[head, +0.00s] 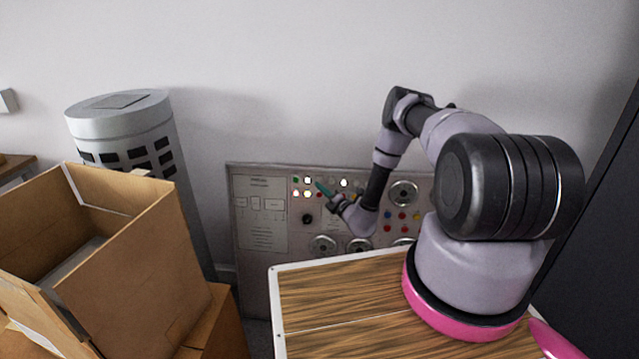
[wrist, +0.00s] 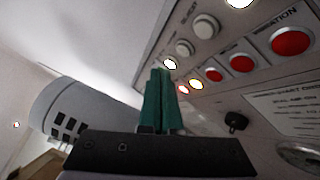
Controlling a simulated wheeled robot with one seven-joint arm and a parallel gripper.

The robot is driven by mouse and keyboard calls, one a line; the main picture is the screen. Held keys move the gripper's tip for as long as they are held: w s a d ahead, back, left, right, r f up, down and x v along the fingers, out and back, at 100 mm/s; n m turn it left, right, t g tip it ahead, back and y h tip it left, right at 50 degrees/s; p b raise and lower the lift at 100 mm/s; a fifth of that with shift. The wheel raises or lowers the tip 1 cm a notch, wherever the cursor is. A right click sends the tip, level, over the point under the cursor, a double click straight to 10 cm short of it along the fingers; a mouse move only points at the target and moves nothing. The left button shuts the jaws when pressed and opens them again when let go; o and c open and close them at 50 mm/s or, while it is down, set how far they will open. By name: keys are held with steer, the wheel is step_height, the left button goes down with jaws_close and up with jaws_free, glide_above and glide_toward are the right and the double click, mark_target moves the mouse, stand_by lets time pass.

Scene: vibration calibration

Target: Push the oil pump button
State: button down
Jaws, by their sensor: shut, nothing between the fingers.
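The control panel (head: 261,224) stands against the wall, with rows of round buttons and lamps near its top. In the wrist view it fills the right side (wrist: 255,80), with white buttons (wrist: 206,26) above red buttons (wrist: 290,41). Several lamps are lit white or yellowish, one (wrist: 170,63) close beside my fingertips. My gripper (wrist: 160,72) has green fingers, shut together and empty. In the head view my gripper (head: 319,185) points at the upper left button group. I cannot read which button is labelled oil pump, nor tell whether the fingertips touch the panel.
A wood-topped surface (head: 340,290) lies under my arm, in front of the panel. An open cardboard box (head: 120,260) and a grey cylinder (head: 125,125) stand at the left. A black key knob (wrist: 236,120) and round gauges (head: 403,193) sit on the panel.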

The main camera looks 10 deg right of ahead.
steer(key=shift+s+a+r, duration=0.15)
steer(key=shift+s+a, duration=0.05)
steer(key=shift+s, duration=0.45)
steer(key=shift+s+a+r, duration=0.15)
steer(key=shift+s+a, duration=0.05)
steer(key=shift+s, duration=0.4)
